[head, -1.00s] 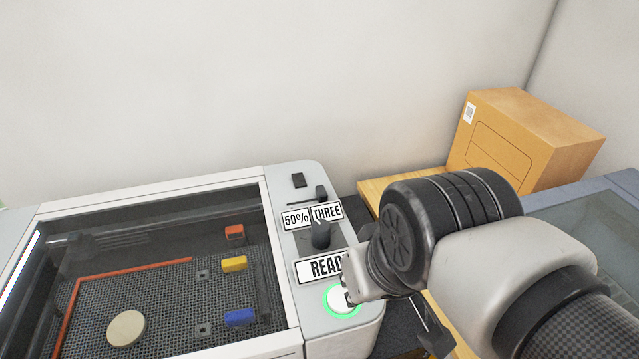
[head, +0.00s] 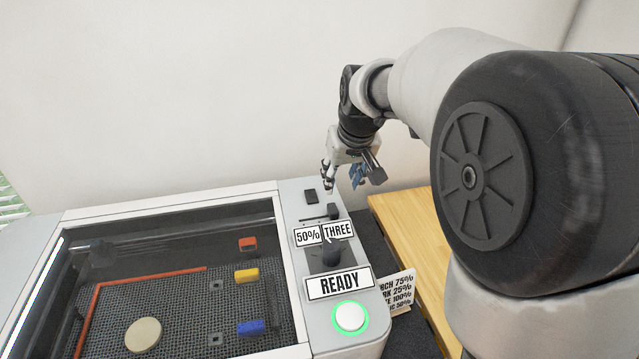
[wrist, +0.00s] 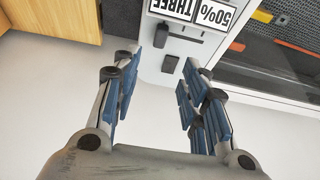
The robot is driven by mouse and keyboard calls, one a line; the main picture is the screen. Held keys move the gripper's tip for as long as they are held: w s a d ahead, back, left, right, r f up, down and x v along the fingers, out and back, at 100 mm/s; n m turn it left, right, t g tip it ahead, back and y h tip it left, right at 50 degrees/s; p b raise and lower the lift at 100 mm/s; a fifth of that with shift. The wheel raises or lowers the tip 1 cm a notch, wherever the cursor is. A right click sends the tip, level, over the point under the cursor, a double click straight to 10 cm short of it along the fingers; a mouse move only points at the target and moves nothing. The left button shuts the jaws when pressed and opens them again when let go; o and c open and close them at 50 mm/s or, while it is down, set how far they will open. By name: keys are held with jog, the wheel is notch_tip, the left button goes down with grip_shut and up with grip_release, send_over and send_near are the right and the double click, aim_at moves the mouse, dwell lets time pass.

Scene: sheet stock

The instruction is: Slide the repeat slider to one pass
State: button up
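The repeat slider's dark knob (head: 333,211) sits at the right end of its slot on the machine's light panel. The label THREE (head: 338,229) is just in front of it. In the wrist view the slider knob (wrist: 165,29) appears upside down near the top, beyond the fingertips. My gripper (head: 328,180) is above the back end of the panel, behind the slider and apart from it. The wrist view shows my gripper (wrist: 162,62) open and empty, its blue-padded fingers on either side of a small black rectangle (wrist: 171,63).
A label 50% (head: 307,236), a dark dial (head: 328,257), a READY display (head: 339,284) and a green-ringed button (head: 349,317) lie in front of the slider. The glass-lidded bed is left. A printed note (head: 397,292) stands right of the panel. A wall rises behind.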

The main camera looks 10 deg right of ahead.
aim_at(333, 208)
jog(key=b+x, duration=0.2)
jog(key=x, duration=1.2)
jog(key=shift+f+b, duration=0.2)
jog(key=shift+b, duration=0.1)
jog(key=shift+c, duration=0.5)
grip_shut()
